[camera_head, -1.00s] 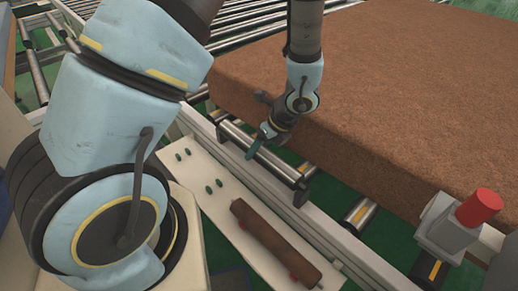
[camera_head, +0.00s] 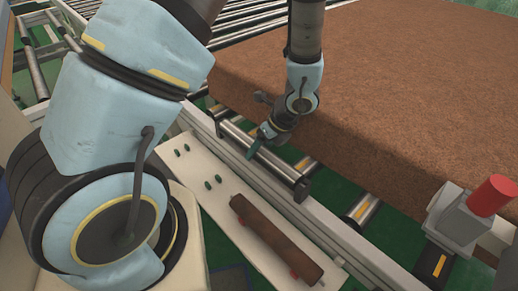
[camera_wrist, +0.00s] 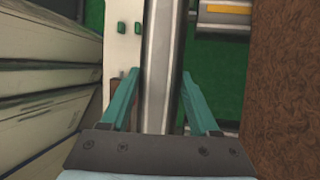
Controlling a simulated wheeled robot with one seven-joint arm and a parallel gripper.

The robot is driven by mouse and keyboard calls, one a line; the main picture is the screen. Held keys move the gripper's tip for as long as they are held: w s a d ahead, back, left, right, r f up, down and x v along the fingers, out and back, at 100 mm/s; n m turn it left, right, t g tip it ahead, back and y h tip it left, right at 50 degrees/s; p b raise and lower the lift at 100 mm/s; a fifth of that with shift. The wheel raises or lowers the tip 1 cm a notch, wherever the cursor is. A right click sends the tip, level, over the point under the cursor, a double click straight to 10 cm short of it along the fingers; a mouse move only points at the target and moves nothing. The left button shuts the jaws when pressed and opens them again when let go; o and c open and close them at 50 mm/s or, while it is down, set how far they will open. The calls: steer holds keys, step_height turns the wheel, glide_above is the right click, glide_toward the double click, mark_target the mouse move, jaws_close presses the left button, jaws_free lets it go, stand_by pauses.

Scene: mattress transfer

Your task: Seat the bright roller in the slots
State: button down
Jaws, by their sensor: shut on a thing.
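The bright roller (camera_head: 275,163) is a shiny metal cylinder lying along the conveyor's near side rail. It also shows in the wrist view (camera_wrist: 156,95), running lengthwise between the teal fingers. My gripper (camera_head: 253,150) is shut on it near its middle, from above; its fingers also show in the wrist view (camera_wrist: 160,85). A dark slotted bracket (camera_head: 302,189) stands at the roller's near right end, and another dark bracket (camera_head: 219,127) at its far left end. I cannot tell whether the ends sit fully down in the slots.
A brown mattress (camera_head: 380,90) lies on the conveyor just right of my gripper. A worn brown roller (camera_head: 275,240) rests on a white shelf (camera_head: 205,200) with green pegs. A grey box with a red button (camera_head: 491,195) stands at the right.

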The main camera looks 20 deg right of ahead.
steer(key=shift+f, duration=0.15)
steer(key=shift+c, duration=0.2)
jaws_free()
steer(key=v, duration=1)
steer(key=shift+s+d+r+b, duration=0.15)
steer(key=shift+r+b, duration=0.15)
steer(key=shift+r, duration=0.05)
steer(key=w+a+r+n+h, duration=0.1)
steer(key=a+r+n, duration=0.1)
steer(key=a+n, duration=0.6)
steer(key=w+a+r+n+g+h, duration=0.1)
steer(key=w+a+r+n, duration=0.1)
steer(key=a+n, duration=0.6)
steer(key=w+a+r+n+h, duration=0.1)
steer(key=a+r+n, duration=0.3)
steer(key=a+n, duration=0.5)
steer(key=n+h, duration=0.1)
steer(key=n, duration=0.4)
steer(key=shift+w+r, duration=0.15)
steer(key=shift+w, duration=0.25)
